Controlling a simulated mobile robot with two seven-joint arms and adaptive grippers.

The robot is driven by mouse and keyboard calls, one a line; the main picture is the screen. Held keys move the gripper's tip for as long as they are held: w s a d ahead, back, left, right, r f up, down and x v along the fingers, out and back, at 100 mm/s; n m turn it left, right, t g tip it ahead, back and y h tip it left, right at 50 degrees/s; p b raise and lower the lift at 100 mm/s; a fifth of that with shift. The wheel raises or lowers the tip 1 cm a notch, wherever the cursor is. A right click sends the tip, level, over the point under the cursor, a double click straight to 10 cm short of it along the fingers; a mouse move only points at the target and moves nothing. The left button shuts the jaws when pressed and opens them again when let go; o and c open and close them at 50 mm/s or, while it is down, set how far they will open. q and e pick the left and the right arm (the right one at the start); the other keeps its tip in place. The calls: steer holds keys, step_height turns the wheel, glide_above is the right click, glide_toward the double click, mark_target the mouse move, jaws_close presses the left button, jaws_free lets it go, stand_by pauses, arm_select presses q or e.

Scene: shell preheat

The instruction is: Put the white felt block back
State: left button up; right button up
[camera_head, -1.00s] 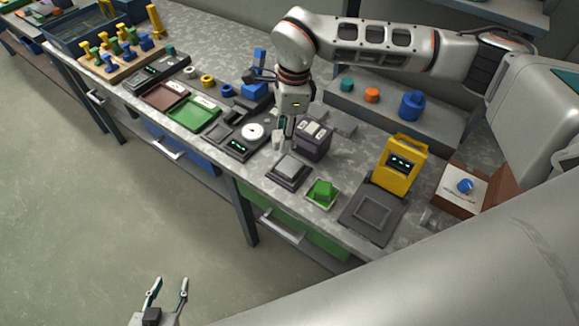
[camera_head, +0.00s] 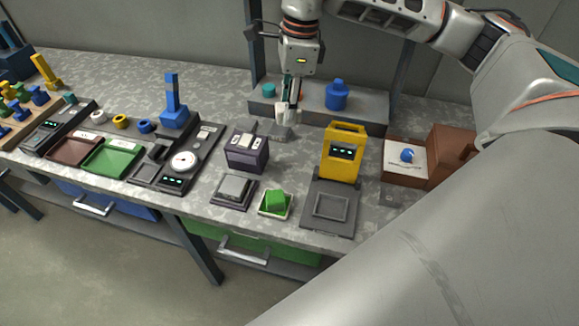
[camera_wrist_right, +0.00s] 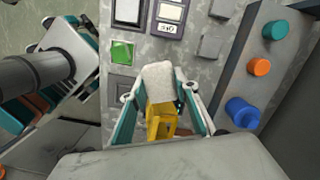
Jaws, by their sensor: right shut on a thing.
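The white felt block (camera_wrist_right: 158,82) is between the fingertips of my right gripper (camera_wrist_right: 158,98) in the right wrist view. In the head view my right gripper (camera_head: 288,112) points down behind and to the right of the dark purple box (camera_head: 246,150), in front of the raised grey shelf. The block is small and partly hidden by the fingers there. It appears held above the bench, over or close to a flat grey piece (camera_head: 278,132); I cannot tell the exact gap.
The yellow device (camera_head: 343,150) stands to the right of the gripper, with a dark tray in front. The grey shelf (camera_head: 372,113) behind carries a blue knobbed piece (camera_head: 337,95) and a teal one (camera_head: 268,90).

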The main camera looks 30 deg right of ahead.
glide_above(287, 170)
steer(key=f, duration=1.3)
steer(key=shift+s+d+f+b, duration=0.1)
steer(key=shift+s+d+b, duration=0.1)
steer(key=shift+b, duration=0.1)
arm_select(q)
steer(key=shift+s+f, duration=0.3)
steer(key=shift+f, duration=0.45)
arm_select(e)
steer(key=shift+f, duration=2.5)
steer(key=shift+f, duration=0.2)
steer(key=o, duration=0.9)
steer(key=shift+o, duration=0.2)
steer(key=shift+r, duration=0.1)
arm_select(q)
steer(key=shift+w+r, duration=0.1)
steer(key=shift+r, duration=0.25)
arm_select(e)
step_height(287, 170, up, 12)
steer(key=d, duration=0.1)
steer(key=shift+s, duration=0.3)
steer(key=shift+d, duration=0.1)
